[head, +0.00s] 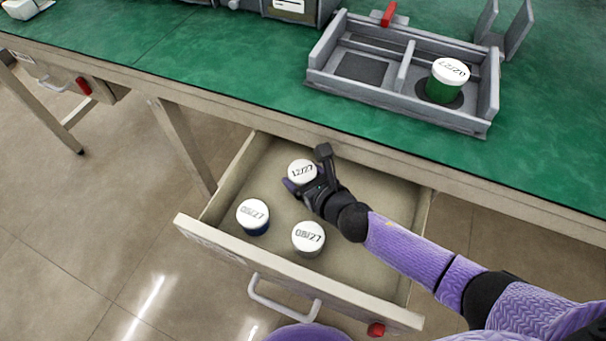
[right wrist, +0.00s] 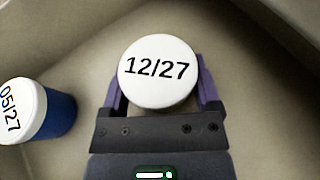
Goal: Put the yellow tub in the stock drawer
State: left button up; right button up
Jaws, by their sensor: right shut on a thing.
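My right gripper (head: 307,172) is inside the open stock drawer (head: 405,225), near its back. It is shut on a tub with a white lid marked 12/27 (head: 302,170). In the right wrist view, this lid (right wrist: 160,72) sits between the two purple fingers (right wrist: 160,95). The lid and gripper hide the tub's body, so I cannot see its colour or whether its base touches the drawer floor. No yellow surface shows on any tub. My left gripper is not in view.
A blue tub marked 05/27 (head: 253,216) and a grey tub (head: 308,238) stand toward the drawer's front. On the green bench (head: 235,75), a grey tray (head: 330,88) holds a green tub (head: 446,84) in its right compartment; its left compartment is empty. The drawer's right side is clear.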

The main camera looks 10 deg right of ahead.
jog(key=o, duration=1.1)
jog(key=shift+o, duration=0.2)
jog(key=shift+s+r+p, duration=0.1)
jog(key=shift+r+p, duration=0.25)
jog(key=shift+p, duration=0.05)
jog(key=p+v, duration=0.4)
jog(key=v, duration=0.7)
jog(key=shift+s+d+f, duration=0.1)
jog(key=shift+s, duration=0.1)
jog(key=shift+s+d, duration=0.1)
jog(key=shift+s, duration=0.05)
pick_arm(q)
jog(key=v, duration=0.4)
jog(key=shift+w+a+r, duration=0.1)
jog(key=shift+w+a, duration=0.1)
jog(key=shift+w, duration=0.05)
